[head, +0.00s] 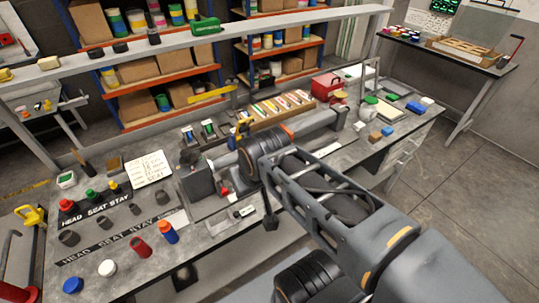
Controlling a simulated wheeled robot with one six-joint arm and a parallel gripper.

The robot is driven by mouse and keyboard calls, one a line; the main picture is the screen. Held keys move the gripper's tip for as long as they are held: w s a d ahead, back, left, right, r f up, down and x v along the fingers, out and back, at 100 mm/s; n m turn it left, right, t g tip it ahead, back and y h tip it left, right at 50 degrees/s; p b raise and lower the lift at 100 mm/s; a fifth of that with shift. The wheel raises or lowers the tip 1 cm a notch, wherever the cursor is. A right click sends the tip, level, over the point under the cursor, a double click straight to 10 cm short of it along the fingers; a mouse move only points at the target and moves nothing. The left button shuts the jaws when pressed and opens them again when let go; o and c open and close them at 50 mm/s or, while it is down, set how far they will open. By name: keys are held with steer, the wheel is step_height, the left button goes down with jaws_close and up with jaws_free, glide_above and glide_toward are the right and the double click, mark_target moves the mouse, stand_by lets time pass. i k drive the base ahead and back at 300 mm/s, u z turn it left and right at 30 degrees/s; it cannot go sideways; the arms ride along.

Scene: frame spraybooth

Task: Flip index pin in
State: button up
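A grey fixture with a dark upright block (197,182) stands on the workbench (120,262), just left of my arm's far end. A long grey beam (312,122) shows behind my arm and seems to belong to the same fixture. A small red part (225,192) sits low beside the block. I cannot tell whether it is the index pin, or whether the pin is in or out. My arm reaches from the lower right to the fixture and covers part of it. My gripper's fingertips cannot be made out there, so its opening and any contact are unclear.
A red box (326,87) is at back. An overhead rail (150,48) crosses above.

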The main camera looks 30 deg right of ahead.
mark_target(225, 192)
steer(key=z, duration=2.45)
steer(key=k, duration=1.25)
steer(key=u, duration=1.65)
steer(key=i, duration=0.5)
steer(key=u, duration=0.05)
